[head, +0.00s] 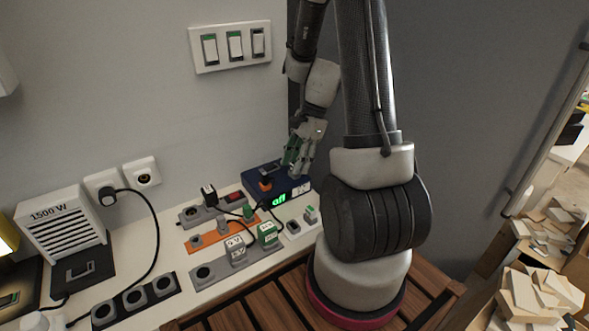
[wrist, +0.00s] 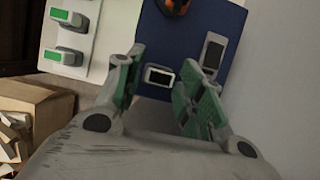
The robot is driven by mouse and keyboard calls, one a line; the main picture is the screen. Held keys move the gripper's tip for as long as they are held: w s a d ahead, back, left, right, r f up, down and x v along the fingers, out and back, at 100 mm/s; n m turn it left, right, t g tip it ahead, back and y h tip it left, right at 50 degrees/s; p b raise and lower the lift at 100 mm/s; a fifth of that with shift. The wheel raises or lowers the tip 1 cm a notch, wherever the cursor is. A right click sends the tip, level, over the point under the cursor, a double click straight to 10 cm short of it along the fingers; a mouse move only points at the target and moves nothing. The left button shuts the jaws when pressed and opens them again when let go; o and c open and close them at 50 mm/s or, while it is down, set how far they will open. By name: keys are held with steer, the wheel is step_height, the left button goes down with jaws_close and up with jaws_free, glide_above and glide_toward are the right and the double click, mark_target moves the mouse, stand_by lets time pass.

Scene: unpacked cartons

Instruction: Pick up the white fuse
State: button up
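A small white fuse-like piece with a dark top (wrist: 159,76) sits at the edge of the blue box (wrist: 187,35) in the wrist view. My gripper (wrist: 162,62) is open, with green-padded fingers on either side of this piece; I see gaps on both sides and cannot tell its depth from the tips. A second pale piece with a dark face (wrist: 213,52) is on the box beyond the right finger. In the head view my gripper (head: 297,162) is just above the blue box (head: 264,177), which has a green lit display; the fuse is hard to make out there.
An orange plug (head: 265,184) is on the blue box. A white strip (wrist: 92,45) with green-topped pieces lies left of it in the wrist view. Sockets, plugs and cables crowd the white counter (head: 190,262). The wall is close behind.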

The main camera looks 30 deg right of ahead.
steer(key=c, duration=0.3)
steer(key=shift+r, duration=0.1)
step_height(320, 180, up, 10)
steer(key=shift+f, duration=0.1)
stand_by(0.5)
